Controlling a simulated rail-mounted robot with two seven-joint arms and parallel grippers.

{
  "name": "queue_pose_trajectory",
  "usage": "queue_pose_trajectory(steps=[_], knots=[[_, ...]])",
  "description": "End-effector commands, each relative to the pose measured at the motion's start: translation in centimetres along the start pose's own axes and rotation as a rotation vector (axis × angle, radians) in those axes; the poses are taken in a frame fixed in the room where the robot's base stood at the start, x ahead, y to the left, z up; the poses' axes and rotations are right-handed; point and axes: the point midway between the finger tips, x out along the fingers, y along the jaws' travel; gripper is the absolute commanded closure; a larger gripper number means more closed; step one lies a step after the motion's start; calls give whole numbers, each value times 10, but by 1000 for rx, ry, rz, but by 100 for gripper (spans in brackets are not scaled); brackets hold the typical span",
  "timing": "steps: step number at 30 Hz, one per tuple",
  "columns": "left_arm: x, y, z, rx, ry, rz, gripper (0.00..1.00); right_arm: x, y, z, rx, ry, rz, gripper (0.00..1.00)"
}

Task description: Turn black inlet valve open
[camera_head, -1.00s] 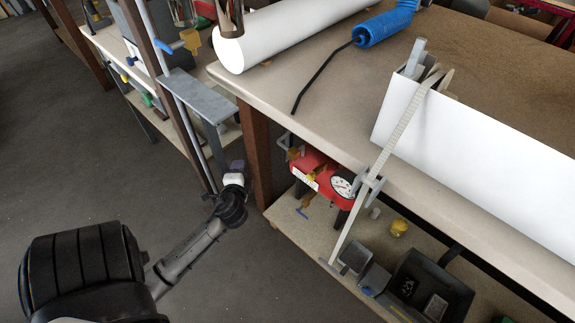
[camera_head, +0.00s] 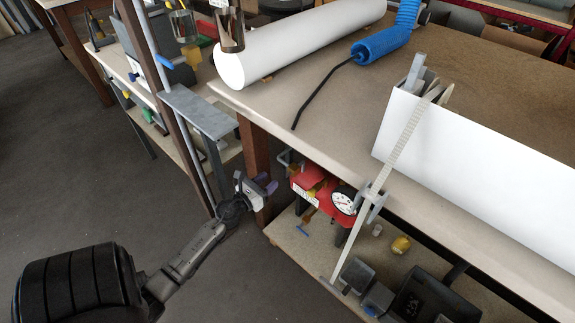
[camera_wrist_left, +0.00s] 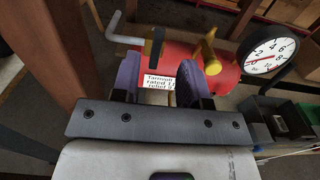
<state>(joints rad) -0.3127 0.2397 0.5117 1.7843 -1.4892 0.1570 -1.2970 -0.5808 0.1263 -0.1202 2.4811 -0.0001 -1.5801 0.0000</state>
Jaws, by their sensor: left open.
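A red tank (camera_head: 328,197) with a round white gauge (camera_head: 343,203) sits on the shelf under the bench. In the left wrist view the black valve handle (camera_wrist_left: 155,46) stands upright on the red body (camera_wrist_left: 185,52). A yellow valve handle (camera_wrist_left: 208,46) is to its right and a white label (camera_wrist_left: 159,82) is below. My left gripper (camera_head: 257,184) is open just left of the tank by the bench leg. Its purple fingers (camera_wrist_left: 168,78) point at the tank, with the black handle between and beyond them, apparently untouched. In the head view the black handle cannot be made out.
A brown bench leg (camera_head: 255,165) stands close beside my left gripper. The worktop edge (camera_head: 320,155) overhangs the tank. A long strip (camera_head: 375,190) hangs down right of the gauge. Dark bins (camera_head: 420,295) sit on the lower shelf (camera_head: 300,252).

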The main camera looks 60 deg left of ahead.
Motion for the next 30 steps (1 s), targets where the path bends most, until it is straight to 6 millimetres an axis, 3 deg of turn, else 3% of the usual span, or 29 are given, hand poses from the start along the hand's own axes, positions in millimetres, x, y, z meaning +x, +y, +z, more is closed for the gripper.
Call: queue_pose_trajectory(steps=[6,15,21,30], knots=[[44,0,2,-1,-3,1,60,-1,-1,0,2,0,-2,57],[84,0,0,-3,-2,1,60,3,-2,0,7,0,-6,57],[96,0,0,-3,-1,1,60,4,-3,1,9,0,-7,57],[98,0,0,-3,-1,1,60,4,-2,1,8,0,-6,57]])
